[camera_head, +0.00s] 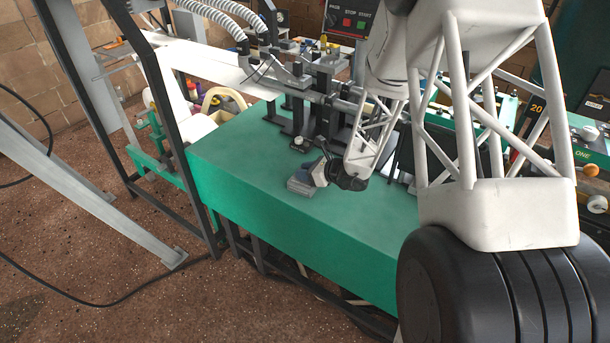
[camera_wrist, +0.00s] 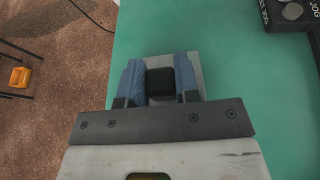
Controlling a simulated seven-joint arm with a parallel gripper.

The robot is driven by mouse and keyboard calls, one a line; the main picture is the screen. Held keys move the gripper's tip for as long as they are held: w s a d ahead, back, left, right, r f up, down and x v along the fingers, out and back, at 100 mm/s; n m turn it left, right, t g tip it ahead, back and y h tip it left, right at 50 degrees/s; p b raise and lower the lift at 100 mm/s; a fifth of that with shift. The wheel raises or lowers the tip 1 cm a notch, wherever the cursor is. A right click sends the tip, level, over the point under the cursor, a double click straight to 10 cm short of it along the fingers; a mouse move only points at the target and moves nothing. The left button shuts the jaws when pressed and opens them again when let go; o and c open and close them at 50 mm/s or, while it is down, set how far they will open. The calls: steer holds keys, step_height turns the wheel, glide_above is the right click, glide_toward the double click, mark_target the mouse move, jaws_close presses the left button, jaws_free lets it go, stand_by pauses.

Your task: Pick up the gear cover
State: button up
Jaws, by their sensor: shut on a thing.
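The gear cover (camera_head: 302,184) is a small grey block in the head view, on or just above the green table top near its front edge. In the wrist view its grey plate (camera_wrist: 196,66) and a black raised part (camera_wrist: 160,84) show between my fingers. My gripper (camera_head: 318,174) comes down to it from the right. Its two blue fingers, also seen in the wrist view (camera_wrist: 158,66), are shut on the black part from both sides. I cannot tell whether the cover touches the table. My gripper's body hides part of it.
The green table (camera_head: 240,165) is bare to the left and in front of the cover. A machine with black posts and clamps (camera_head: 305,100) stands behind it. A dark control box (camera_wrist: 288,12) is at the wrist view's top right. The speckled floor (camera_wrist: 60,60) lies past the table edge.

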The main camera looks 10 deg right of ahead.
steer(key=shift+r, duration=1.05)
steer(key=shift+s+r, duration=0.4)
steer(key=shift+r, duration=0.3)
steer(key=s+r, duration=0.1)
steer(key=s, duration=1.4)
steer(key=shift+d+r, duration=0.2)
steer(key=shift+d, duration=0.1)
